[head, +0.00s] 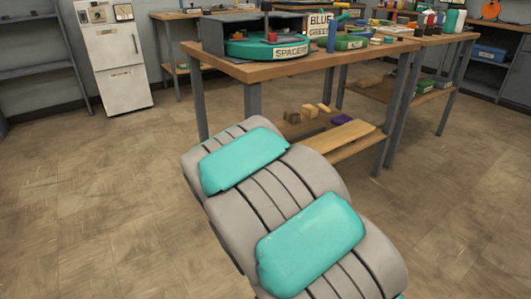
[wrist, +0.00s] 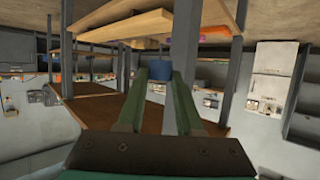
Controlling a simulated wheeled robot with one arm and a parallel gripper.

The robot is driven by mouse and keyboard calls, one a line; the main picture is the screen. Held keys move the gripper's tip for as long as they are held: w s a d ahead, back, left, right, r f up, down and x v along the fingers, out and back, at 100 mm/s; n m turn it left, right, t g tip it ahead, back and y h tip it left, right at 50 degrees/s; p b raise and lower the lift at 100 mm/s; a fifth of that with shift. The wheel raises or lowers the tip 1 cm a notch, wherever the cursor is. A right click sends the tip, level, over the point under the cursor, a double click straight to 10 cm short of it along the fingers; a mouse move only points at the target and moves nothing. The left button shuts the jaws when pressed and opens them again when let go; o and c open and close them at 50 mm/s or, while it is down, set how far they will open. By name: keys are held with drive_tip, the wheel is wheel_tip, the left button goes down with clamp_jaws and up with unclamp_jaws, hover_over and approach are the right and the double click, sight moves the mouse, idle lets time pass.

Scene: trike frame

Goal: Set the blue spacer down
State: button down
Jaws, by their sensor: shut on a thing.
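My gripper (wrist: 158,78) shows in the wrist view, with two green fingers reaching away from the camera. It is shut on the blue spacer (wrist: 156,88), a small blue piece between the fingertips. The spacer is held in the air, and its far side is hidden. In the head view my arm fills the lower middle, and neither gripper nor held spacer shows there. A round green tray labelled SPACERS (head: 240,48) sits on the near workbench (head: 222,66). A sign reading BLUE and GREEN (head: 319,24) stands behind it.
The bench's right part holds a green bin (head: 350,43) and several bottles. Its lower shelf (head: 340,140) carries wooden blocks and a purple piece (head: 342,119). A white cabinet (head: 115,65) stands at the back left. The floor left of my arm is clear.

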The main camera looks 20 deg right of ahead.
drive_tip(key=shift+m+g, duration=0.3)
drive_tip(key=shift+s+a+f, duration=0.25)
drive_tip(key=shift+a+f, duration=0.2)
drive_tip(key=shift+f, duration=0.35)
drive_tip(key=shift+s+a+f, duration=0.25)
drive_tip(key=shift+a+f, duration=0.2)
drive_tip(key=shift+f, duration=0.3)
drive_tip(key=shift+s+a+f, duration=0.25)
drive_tip(key=shift+a+f, duration=0.2)
drive_tip(key=shift+f, duration=0.35)
drive_tip(key=shift+a, duration=0.1)
drive_tip(key=shift+d+h, duration=0.2)
drive_tip(key=shift+h, duration=0.2)
